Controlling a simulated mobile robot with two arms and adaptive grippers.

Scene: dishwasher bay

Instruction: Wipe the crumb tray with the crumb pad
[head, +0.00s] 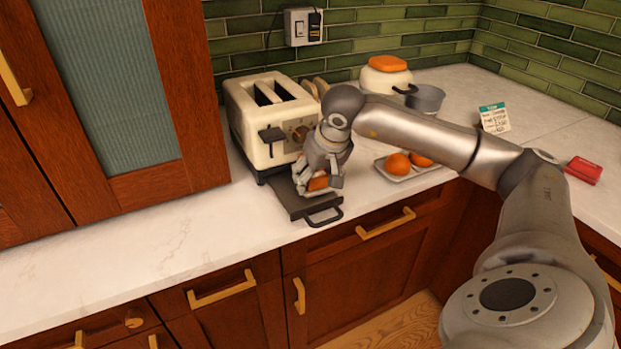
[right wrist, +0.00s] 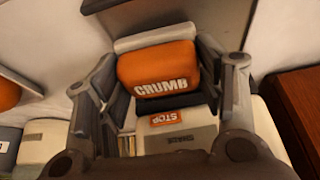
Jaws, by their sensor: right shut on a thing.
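The crumb pad (right wrist: 157,68) is an orange block with a pale layer along one edge and the word CRUMB on its face. My right gripper (head: 320,184) is shut on it, with a finger on each side in the right wrist view. In the head view a little of the orange pad (head: 318,183) shows between the fingers. The crumb tray (head: 293,201) is dark grey, with a loop handle at its front, and sticks out below the cream toaster (head: 262,115). The gripper and pad are over the tray; contact is hard to tell. My left gripper is not in view.
Right of the tray, a small plate (head: 407,176) holds orange fruit. Behind stand a cream pot with an orange lid (head: 386,63) and a grey pot (head: 426,98). A note card (head: 494,118) and red box (head: 583,170) lie farther right. The left counter is clear.

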